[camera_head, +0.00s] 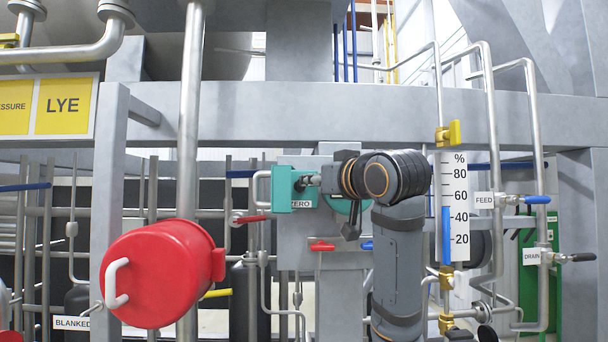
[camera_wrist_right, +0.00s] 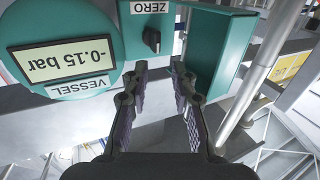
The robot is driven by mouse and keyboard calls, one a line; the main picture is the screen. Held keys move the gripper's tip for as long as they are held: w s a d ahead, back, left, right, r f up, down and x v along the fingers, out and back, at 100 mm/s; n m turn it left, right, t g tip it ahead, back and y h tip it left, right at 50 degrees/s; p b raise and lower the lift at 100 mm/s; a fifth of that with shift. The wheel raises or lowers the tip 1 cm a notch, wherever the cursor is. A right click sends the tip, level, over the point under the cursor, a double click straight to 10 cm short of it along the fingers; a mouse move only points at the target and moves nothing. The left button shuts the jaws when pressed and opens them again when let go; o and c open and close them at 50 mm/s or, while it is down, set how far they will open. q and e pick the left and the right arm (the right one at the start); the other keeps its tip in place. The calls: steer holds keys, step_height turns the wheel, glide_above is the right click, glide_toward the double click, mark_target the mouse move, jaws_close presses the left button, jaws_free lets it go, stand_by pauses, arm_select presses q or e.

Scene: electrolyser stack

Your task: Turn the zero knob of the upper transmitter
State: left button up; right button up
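The zero knob (camera_wrist_right: 152,38) is a small black knob on a teal housing in the right wrist view, beside an upside-down ZERO label (camera_wrist_right: 151,7). The round teal transmitter (camera_wrist_right: 107,40) next to it has a display reading -0.15 bar and a VESSEL label. My right gripper (camera_wrist_right: 159,70) is open and empty, its fingertips just short of the knob, with the knob roughly in line with the gap. In the head view my right gripper (camera_head: 312,180) points left at the teal box (camera_head: 290,190), and my wrist covers most of the round transmitter. My left gripper is not in view.
A teal side box (camera_wrist_right: 220,45) stands close beside the right-hand finger. Red (camera_head: 322,246) and blue valve handles sit below my wrist. A large red cylinder (camera_head: 155,275) and a vertical pipe (camera_head: 190,120) stand to the left; a level gauge (camera_head: 455,205) stands right.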

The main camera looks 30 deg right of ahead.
steer(key=w+d+p, duration=0.1)
steer(key=w+p, duration=0.1)
steer(key=w, duration=0.4)
steer(key=shift+w+d+f, duration=0.25)
steer(key=shift+w+d, duration=0.05)
steer(key=shift+w, duration=0.05)
steer(key=shift+c, duration=0.4)
steer(key=shift+w+f, duration=0.1)
steer(key=shift+w, duration=0.05)
steer(key=shift+c, duration=1.2)
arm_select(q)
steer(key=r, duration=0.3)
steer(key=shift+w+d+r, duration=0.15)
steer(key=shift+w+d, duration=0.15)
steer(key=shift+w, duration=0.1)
arm_select(e)
steer(key=shift+d, duration=0.1)
jaws_close()
